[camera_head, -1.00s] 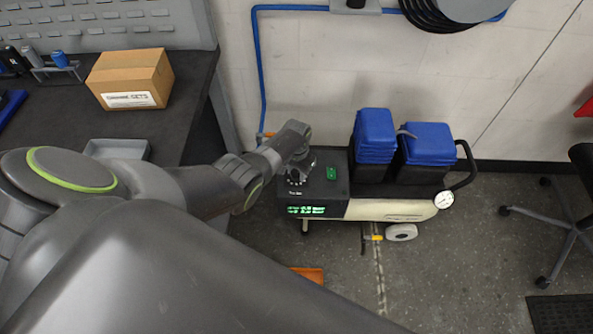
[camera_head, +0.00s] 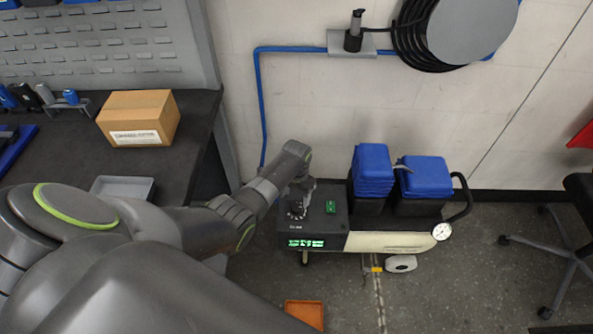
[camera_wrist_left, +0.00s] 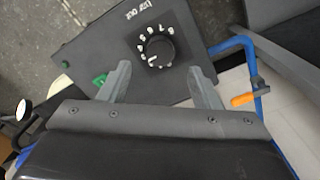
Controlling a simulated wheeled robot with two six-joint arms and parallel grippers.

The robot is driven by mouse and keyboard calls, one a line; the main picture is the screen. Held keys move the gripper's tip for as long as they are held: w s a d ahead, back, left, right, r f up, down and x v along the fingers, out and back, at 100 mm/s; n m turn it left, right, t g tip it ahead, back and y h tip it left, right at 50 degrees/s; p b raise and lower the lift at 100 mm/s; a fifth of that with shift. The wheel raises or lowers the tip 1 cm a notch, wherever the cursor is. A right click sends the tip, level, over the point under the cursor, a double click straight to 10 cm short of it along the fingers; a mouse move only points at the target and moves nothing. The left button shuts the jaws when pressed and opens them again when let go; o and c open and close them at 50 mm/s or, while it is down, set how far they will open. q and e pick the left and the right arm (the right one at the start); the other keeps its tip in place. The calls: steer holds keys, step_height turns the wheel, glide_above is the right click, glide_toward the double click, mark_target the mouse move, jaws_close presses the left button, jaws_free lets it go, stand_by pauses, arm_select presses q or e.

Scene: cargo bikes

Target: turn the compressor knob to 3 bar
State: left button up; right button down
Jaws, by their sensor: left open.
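The compressor (camera_head: 385,240) stands on the floor by the wall, with blue-topped units, a gauge and a wheel. Its dark control panel (camera_head: 328,222) has a green switch and a lit green display (camera_head: 306,243). The round black knob (camera_wrist_left: 158,50) with a ring of white numbers shows in the left wrist view; its exact setting is too small to read surely. My left gripper (camera_head: 299,212) is over the panel; in the wrist view the open left gripper (camera_wrist_left: 162,82) has its fingertips apart, below the knob in the picture, with nothing between them. My right gripper is not in view.
A workbench (camera_head: 195,135) at left holds a cardboard box (camera_head: 139,118) and a grey tray (camera_head: 122,187). An orange bin (camera_head: 304,314) lies on the floor. A hose reel (camera_head: 470,30) hangs on the wall; a chair (camera_head: 570,240) stands at right.

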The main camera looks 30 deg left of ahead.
mark_target(297, 207)
arm_select(q)
step_height(297, 207, up, 11)
steer(key=p, duration=0.1)
steer(key=shift+f+p, duration=0.15)
steer(key=shift+p, duration=0.15)
stand_by(0.4)
steer(key=s+a+f+n, duration=0.1)
steer(key=s+a+f, duration=0.1)
steer(key=s+f, duration=0.9)
steer(key=s+a+f+n, duration=0.1)
steer(key=s+a+f, duration=0.1)
steer(key=s+f, duration=1.4)
steer(key=s, duration=0.7)
steer(key=s+f+t+y, duration=0.1)
steer(key=s+f, duration=0.5)
steer(key=s, duration=0.7)
steer(key=shift+s, duration=0.2)
